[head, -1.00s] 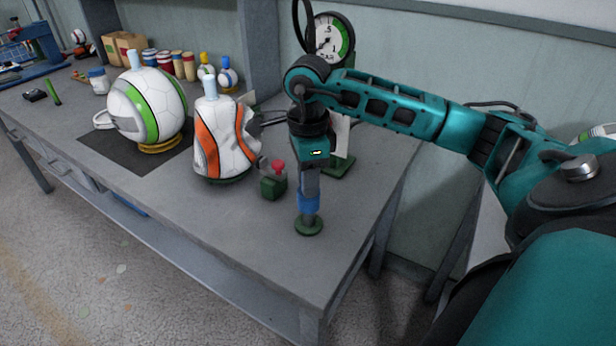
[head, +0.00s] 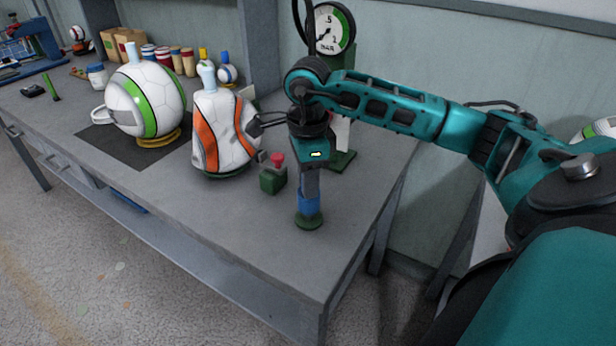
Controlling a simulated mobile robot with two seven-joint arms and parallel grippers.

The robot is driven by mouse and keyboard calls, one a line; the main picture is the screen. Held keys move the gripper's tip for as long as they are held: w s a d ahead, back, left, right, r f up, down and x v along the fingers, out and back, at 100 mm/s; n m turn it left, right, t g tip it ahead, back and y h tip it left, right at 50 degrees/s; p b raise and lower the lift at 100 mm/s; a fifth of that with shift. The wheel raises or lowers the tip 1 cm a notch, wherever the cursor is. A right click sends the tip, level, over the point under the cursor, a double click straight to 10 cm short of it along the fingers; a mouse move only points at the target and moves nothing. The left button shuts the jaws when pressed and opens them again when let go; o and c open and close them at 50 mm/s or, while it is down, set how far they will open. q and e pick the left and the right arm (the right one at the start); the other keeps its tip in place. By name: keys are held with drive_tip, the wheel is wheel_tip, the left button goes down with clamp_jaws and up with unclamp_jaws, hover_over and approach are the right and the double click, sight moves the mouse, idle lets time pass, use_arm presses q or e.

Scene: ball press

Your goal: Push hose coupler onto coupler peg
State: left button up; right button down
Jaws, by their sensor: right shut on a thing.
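The blue hose coupler (head: 308,209) is upright near the front right of the bench. My right gripper (head: 309,197) points straight down and is shut on its upper part. The coupler's lower end is at the round green base (head: 309,224) of the coupler peg, with no visible gap between them. The peg itself is hidden, and I cannot tell how firmly the coupler is seated. My left gripper is not in view.
A green block with a red knob (head: 277,159) stands just left of my gripper. Beyond it is a slack white-and-orange ball (head: 224,135), then a rounder white-and-green ball (head: 147,100). A gauge (head: 331,27) stands behind my arm. The front right bench top (head: 265,235) is clear.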

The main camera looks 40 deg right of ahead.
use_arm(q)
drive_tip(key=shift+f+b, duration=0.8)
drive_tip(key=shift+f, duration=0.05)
use_arm(e)
drive_tip(key=shift+f, duration=1.1)
drive_tip(key=c, duration=1)
unclamp_jaws()
drive_tip(key=shift+o, duration=1.1)
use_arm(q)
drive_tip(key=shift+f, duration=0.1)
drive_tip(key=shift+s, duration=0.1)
use_arm(e)
drive_tip(key=shift+w+r, duration=0.1)
drive_tip(key=shift+r, duration=0.65)
wheel_tip(320, 180, up, 11)
drive_tip(key=shift+r+p, duration=0.2)
drive_tip(key=shift+p, duration=0.6)
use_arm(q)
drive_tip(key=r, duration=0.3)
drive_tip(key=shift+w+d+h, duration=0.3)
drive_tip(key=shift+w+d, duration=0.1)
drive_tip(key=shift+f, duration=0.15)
